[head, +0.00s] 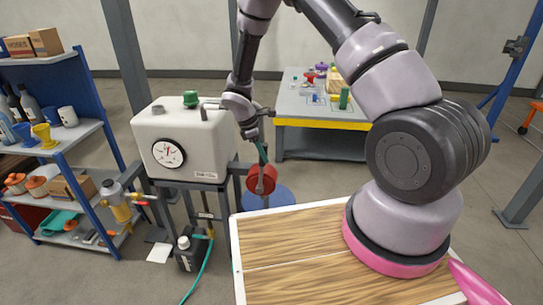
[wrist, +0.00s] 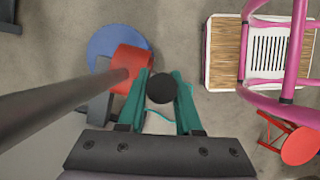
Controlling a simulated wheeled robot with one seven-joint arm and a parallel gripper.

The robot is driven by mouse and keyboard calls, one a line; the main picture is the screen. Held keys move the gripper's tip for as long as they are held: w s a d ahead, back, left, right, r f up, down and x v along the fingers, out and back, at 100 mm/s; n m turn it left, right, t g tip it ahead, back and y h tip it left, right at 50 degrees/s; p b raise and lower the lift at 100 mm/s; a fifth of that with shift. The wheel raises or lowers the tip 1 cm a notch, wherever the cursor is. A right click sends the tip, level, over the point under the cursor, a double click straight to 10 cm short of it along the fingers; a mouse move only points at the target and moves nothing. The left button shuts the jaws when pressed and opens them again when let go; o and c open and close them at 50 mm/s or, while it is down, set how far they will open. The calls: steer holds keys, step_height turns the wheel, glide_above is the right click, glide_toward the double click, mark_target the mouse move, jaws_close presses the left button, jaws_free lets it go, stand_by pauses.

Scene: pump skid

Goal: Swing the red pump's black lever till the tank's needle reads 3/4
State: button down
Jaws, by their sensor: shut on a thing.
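The white tank (head: 186,138) stands on a dark frame at left in the head view. Its round gauge (head: 168,153) faces me, but the needle's exact reading is too small to tell. The red pump (head: 261,179) is right of the tank, and it also shows in the wrist view (wrist: 130,62). My gripper (head: 262,153) is above the pump, with teal fingers pointing down. In the wrist view, my gripper (wrist: 162,95) is shut on the black lever's round end (wrist: 161,88), between its fingers. The rest of the lever is mostly hidden.
A thick dark bar (wrist: 60,100) crosses the wrist view's left side. A blue shelf (head: 80,140) with mugs and bottles stands at left. A grey table (head: 318,108) is behind the pump. My wooden deck (head: 300,265) is in front. A green hose (head: 203,268) runs along the floor.

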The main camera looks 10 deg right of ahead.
steer(key=shift+w+a, duration=0.1)
steer(key=shift+a, duration=0.1)
steer(key=c, duration=0.6)
jaws_free()
steer(key=shift+a+r, duration=0.1)
steer(key=v, duration=1)
steer(key=shift+a+r, duration=0.2)
steer(key=shift+r, duration=0.05)
